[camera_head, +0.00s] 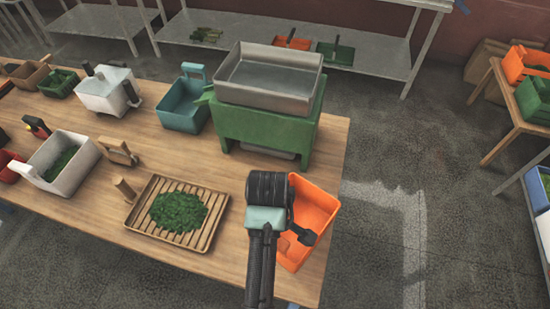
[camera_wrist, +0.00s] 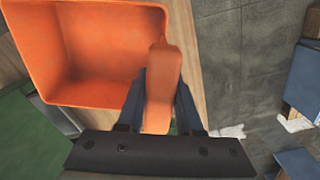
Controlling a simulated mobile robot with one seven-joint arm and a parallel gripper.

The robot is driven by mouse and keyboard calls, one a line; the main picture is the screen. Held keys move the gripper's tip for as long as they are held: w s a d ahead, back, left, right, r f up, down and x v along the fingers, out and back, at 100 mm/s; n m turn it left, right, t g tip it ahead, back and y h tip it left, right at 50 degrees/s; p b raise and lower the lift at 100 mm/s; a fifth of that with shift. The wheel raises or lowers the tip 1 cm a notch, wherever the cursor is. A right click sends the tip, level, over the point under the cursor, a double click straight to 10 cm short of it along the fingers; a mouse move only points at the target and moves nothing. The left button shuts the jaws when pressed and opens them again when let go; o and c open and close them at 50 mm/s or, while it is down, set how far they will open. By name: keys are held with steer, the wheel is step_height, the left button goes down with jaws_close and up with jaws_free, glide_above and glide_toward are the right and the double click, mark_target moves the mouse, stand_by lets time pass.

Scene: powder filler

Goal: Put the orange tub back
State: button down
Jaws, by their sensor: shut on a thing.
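The orange tub (camera_head: 315,205) is at the right end of the wooden table in the head view, beside the green machine. In the wrist view the tub (camera_wrist: 100,45) shows its open, empty inside and an orange handle (camera_wrist: 162,85) on one side. My gripper (camera_wrist: 160,105) has its dark fingers on both sides of that handle and is shut on it. In the head view my gripper (camera_head: 295,238) is at the tub's near left side, and my arm hides part of the tub. I cannot tell whether the tub touches the table.
The green machine (camera_head: 265,125) with a metal tray on top stands behind the tub. A wooden slatted tray (camera_head: 135,215) with green leaves lies to the left. A teal tub (camera_head: 182,118) and a white tub (camera_head: 85,160) stand farther left. Open floor (camera_head: 440,200) lies to the right.

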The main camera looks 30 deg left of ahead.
step_height(320, 180, down, 5)
steer(key=shift+f+p, duration=0.1)
steer(key=shift+p, duration=0.35)
steer(key=c, duration=0.6)
jaws_free()
step_height(320, 180, up, 11)
steer(key=shift+r, duration=0.1)
steer(key=shift+r+p, duration=0.5)
steer(key=shift+p, duration=0.25)
